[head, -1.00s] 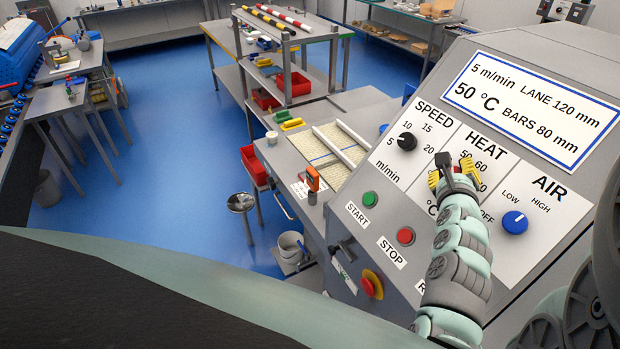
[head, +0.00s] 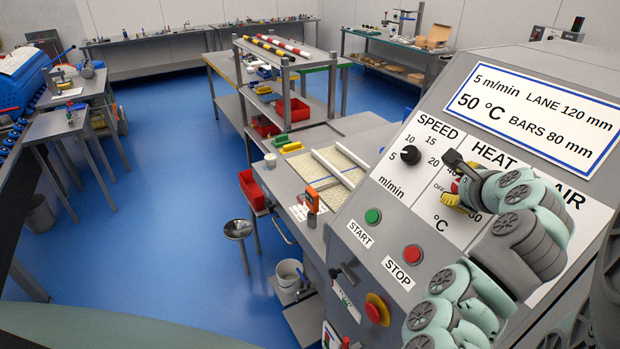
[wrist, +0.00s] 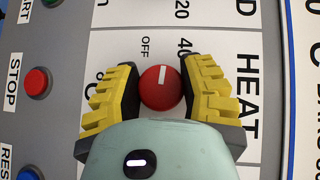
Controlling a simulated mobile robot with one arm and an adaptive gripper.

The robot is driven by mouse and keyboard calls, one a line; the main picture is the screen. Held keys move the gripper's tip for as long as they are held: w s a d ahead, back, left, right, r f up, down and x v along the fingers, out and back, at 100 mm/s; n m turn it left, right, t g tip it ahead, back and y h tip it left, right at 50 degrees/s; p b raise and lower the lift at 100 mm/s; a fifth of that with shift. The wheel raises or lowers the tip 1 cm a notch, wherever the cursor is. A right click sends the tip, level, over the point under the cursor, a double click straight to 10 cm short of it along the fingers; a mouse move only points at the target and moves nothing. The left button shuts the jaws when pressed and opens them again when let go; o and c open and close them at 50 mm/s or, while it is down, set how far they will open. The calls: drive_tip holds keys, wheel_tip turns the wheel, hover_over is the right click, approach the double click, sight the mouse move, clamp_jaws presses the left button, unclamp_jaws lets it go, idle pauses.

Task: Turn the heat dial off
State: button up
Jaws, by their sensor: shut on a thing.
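The heat dial (wrist: 161,88) is a red round knob with a white pointer line, seen in the wrist view. The line points up in that view, between the OFF mark on its left and the 40 mark on its right. My gripper (wrist: 161,92) has its yellow ribbed fingers on both sides of the dial and is shut on it. In the head view my gripper (head: 458,185) is at the HEAT panel (head: 446,232); only a sliver of red shows between the fingers, and my arm hides much of the panel.
The black speed dial (head: 410,155) is left of the gripper. The green start button (head: 373,216) and red stop button (head: 413,254) sit lower on the sloped panel, with a red-and-yellow emergency button (head: 377,309) below. My arm covers the AIR dial.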

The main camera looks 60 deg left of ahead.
drive_tip(key=n+g+h, duration=0.1)
drive_tip(key=n, duration=0.1)
drive_tip(key=n+g+h, duration=0.1)
drive_tip(key=g, duration=0.1)
drive_tip(key=shift+d+f+n+b, duration=0.1)
drive_tip(key=shift+f+n+b, duration=0.05)
drive_tip(key=shift+n+b, duration=0.25)
idle(0.4)
drive_tip(key=o, duration=1.2)
